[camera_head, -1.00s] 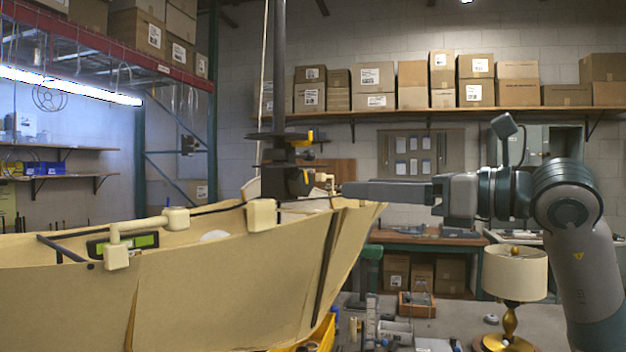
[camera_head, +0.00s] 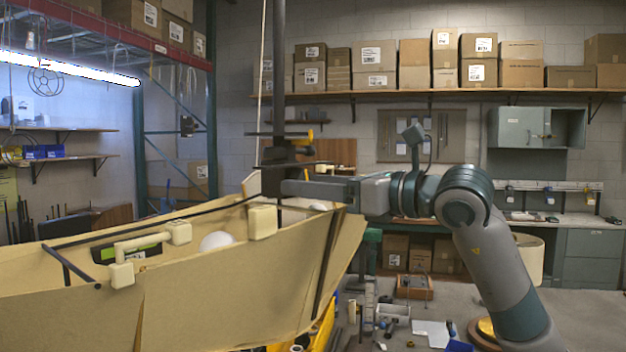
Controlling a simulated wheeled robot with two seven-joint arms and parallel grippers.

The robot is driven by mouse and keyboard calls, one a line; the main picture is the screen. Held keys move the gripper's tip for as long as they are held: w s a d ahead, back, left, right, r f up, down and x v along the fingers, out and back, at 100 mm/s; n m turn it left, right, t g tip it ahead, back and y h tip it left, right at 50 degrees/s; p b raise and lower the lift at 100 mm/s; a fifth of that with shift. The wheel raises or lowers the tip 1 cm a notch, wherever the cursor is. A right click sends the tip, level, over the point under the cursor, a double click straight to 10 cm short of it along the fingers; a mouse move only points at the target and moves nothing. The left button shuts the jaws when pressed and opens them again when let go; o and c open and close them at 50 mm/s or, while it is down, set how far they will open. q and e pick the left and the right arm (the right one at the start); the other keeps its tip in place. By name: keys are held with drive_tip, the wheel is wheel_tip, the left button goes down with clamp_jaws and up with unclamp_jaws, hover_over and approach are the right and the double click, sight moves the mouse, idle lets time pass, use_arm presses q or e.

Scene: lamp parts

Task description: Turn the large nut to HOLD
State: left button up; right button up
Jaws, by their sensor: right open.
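A black vertical rod (camera_head: 279,60) rises from the middle of a large tan lampshade-like shell (camera_head: 200,290). A dark fitting (camera_head: 277,156) with a small orange piece sits on the rod just above the shell's rim. I cannot tell for sure which part of it is the large nut, and no HOLD lettering is legible. My right gripper (camera_head: 290,187) comes in from the right, level, its grey fingers at the rod just below the fitting. It is open. The fingers overlap the rod in view, so contact cannot be told. My left gripper is not in view.
Cream fittings (camera_head: 262,222) and a cream handle-like bar (camera_head: 150,240) sit on the shell's rim. A white bulb (camera_head: 216,241) shows inside. A table lamp (camera_head: 529,258) stands behind my right arm.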

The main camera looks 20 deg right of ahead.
drive_tip(key=c, duration=1)
drive_tip(key=shift+c, duration=0.2)
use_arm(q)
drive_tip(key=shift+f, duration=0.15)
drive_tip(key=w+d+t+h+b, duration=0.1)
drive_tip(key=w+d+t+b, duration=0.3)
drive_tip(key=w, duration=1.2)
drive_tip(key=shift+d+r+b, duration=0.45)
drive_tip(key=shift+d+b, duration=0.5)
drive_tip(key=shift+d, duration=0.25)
use_arm(e)
drive_tip(key=shift+w+d+r+n, duration=0.1)
drive_tip(key=shift+n, duration=3.8)
